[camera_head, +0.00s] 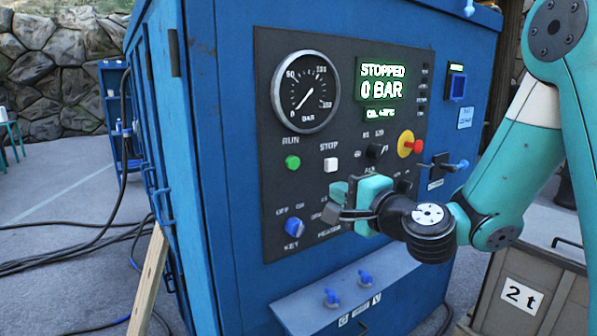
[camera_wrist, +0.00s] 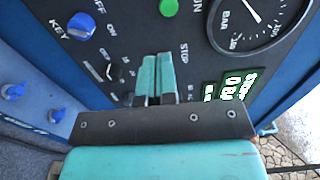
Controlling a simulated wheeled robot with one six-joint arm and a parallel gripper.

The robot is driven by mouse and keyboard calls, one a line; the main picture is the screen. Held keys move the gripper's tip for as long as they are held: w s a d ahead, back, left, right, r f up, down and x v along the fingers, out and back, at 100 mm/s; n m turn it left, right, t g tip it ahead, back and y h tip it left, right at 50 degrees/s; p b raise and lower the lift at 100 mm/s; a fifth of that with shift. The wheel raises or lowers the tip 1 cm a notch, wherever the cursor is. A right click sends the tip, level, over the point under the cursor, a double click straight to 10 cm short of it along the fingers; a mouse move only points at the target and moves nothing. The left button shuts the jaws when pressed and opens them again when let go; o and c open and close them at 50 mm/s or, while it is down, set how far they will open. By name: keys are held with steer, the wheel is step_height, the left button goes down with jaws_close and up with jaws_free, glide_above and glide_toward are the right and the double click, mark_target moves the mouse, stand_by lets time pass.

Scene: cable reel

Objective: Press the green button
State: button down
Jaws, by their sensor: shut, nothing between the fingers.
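The green button (camera_head: 292,162) sits under the word RUN on the dark control panel (camera_head: 345,70) of a blue cabinet. In the wrist view the green button (camera_wrist: 169,7) shows at the top edge, partly cut off. My gripper (camera_head: 338,199) is shut and empty, in front of the panel, to the right of and below the green button and apart from it. In the wrist view its two teal fingers (camera_wrist: 156,78) are together and lie below the button in the picture. The display reads STOPPED and 0 BAR.
A white STOP button (camera_head: 330,164) is right of the green one. A blue key switch (camera_head: 294,227) is below, and a red and yellow knob (camera_head: 408,144) is at the right. A pressure gauge (camera_head: 306,91) is above. A ledge with blue valves (camera_head: 345,296) juts out below.

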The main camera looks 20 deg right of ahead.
mark_target(293, 169)
steer(key=p+x, duration=0.3)
steer(key=x, duration=0.1)
steer(key=p+x, duration=0.6)
steer(key=x, duration=0.1)
steer(key=shift+w+a+r+p, duration=0.2)
steer(key=shift+w+r+p, duration=0.05)
steer(key=shift+w+p, duration=0.1)
steer(key=shift+w+a+f+p, duration=0.25)
steer(key=shift+w+p, duration=0.2)
steer(key=shift+w, duration=0.2)
